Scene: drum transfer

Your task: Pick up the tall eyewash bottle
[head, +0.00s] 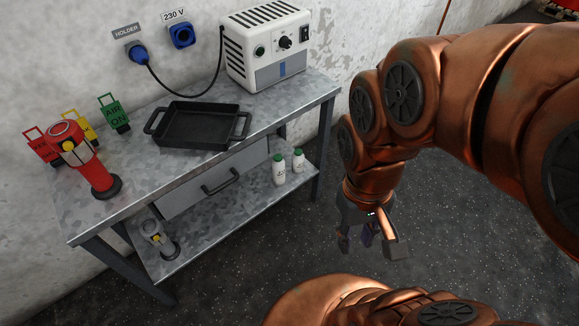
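Two white bottles with green caps stand upright on the lower shelf of the metal table, near its right end. The left one, the taller eyewash bottle (279,169), stands at the shelf's front. The shorter bottle (298,160) stands close to its right. My gripper (367,249) hangs pointing down over the floor, to the right of and in front of the shelf, well apart from both bottles. Its fingers are spread with a gap between them, and I see nothing held there.
The table (330,90) carries a black tray (197,139), a red device (97,172), coloured tags and a white power unit (267,45). A closed drawer (212,184) hangs above the shelf. A grey device (157,238) stands on the shelf's left. Dark floor lies open in front.

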